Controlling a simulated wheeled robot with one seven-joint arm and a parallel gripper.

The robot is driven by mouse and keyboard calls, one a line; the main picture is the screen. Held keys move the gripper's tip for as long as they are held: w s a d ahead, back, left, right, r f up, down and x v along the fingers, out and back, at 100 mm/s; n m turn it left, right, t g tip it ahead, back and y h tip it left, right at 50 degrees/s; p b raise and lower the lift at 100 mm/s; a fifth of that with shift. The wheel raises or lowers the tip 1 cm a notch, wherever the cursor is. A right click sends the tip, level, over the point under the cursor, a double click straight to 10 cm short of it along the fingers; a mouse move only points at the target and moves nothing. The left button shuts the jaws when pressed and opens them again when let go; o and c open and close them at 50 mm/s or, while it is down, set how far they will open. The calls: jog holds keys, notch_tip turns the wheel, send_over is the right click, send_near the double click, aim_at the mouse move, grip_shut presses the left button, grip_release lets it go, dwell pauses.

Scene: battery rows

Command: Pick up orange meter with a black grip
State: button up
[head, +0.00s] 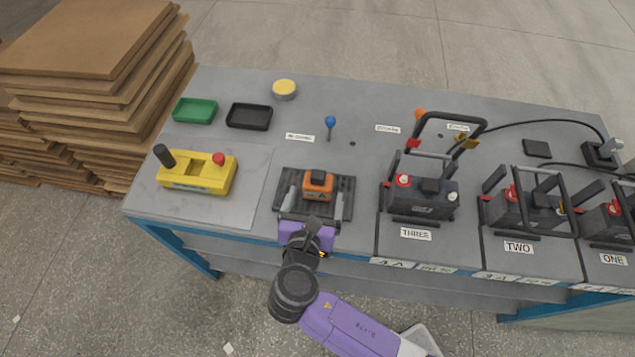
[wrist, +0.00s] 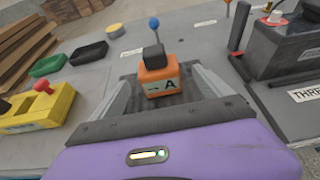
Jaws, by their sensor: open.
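The orange meter (head: 318,187) with a black grip on top stands on a dark ribbed mat (head: 342,211) near the front of the table. It also shows in the wrist view (wrist: 159,80), upright, with a label marked A and its black grip (wrist: 154,57) facing up. My gripper (head: 314,199) is open, with one grey finger on each side of the meter. In the wrist view the fingers (wrist: 160,91) reach forward along the mat with the meter between them toward their tips. Gaps show on both sides, so they appear apart from it.
A yellow box (head: 198,173) with a red button stands left. Green (head: 195,110) and black (head: 249,116) trays lie behind it. A blue-knobbed lever (head: 330,123) rises behind the meter. Battery THREE (head: 422,197) with its raised frame stands close on the right, with battery TWO (head: 524,211) beyond.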

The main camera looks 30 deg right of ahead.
aim_at(316, 191)
jog(key=shift+p+x, duration=0.3)
jog(key=shift+x, duration=2.75)
jog(key=shift+a+f, duration=0.1)
jog(key=shift+f, duration=0.05)
jog(key=c, duration=1.7)
jog(key=shift+o, duration=0.2)
